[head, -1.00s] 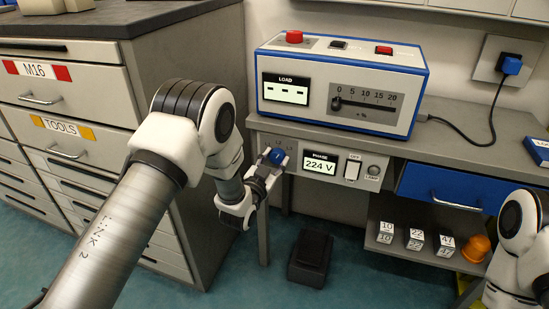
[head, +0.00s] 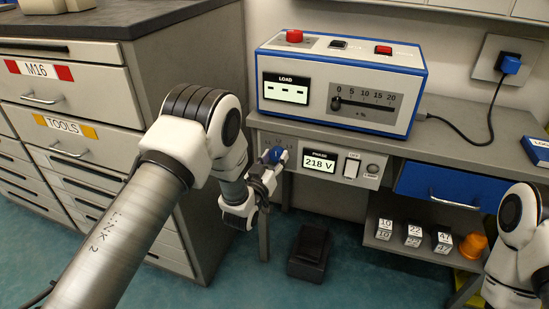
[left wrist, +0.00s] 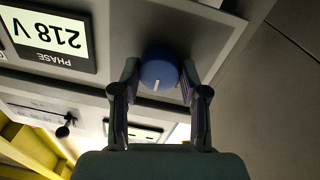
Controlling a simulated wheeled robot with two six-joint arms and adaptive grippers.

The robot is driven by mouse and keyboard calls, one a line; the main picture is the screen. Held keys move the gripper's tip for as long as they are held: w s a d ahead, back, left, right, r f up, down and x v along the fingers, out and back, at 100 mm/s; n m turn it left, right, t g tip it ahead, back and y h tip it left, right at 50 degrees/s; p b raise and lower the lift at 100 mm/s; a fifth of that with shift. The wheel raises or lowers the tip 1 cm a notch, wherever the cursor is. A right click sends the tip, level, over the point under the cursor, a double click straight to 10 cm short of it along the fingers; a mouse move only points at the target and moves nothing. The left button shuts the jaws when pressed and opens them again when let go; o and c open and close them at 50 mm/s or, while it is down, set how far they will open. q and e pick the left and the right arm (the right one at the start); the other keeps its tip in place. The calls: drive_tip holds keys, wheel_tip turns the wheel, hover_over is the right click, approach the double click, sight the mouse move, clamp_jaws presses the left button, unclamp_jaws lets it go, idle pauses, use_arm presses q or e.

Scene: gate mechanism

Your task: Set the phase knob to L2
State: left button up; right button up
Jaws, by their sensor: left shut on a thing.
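The blue round phase knob (head: 275,155) is on the grey front panel under the bench top, left of the phase display (head: 319,162), which reads 218 V. My left gripper (head: 274,162) is shut on the knob, with its fingers on either side. In the left wrist view the knob (left wrist: 159,68) sits between the two fingertips (left wrist: 158,76), and its white mark points down in that upside-down picture. The labels around the knob are too small or covered to read surely. My right arm shows at the right edge, but its gripper is out of the picture.
A white rocker switch (head: 352,165) and a lamp (head: 373,169) are right of the display. A blue-edged load unit (head: 340,84) stands on the bench. A drawer cabinet (head: 75,110) is at the left, near my left arm. A black pedal-like box (head: 310,251) is on the floor.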

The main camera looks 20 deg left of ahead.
use_arm(q)
drive_tip(key=o, duration=1.1)
drive_tip(key=shift+o, duration=0.2)
drive_tip(key=s+a, duration=0.1)
drive_tip(key=s, duration=1.1)
drive_tip(key=shift+f, duration=0.35)
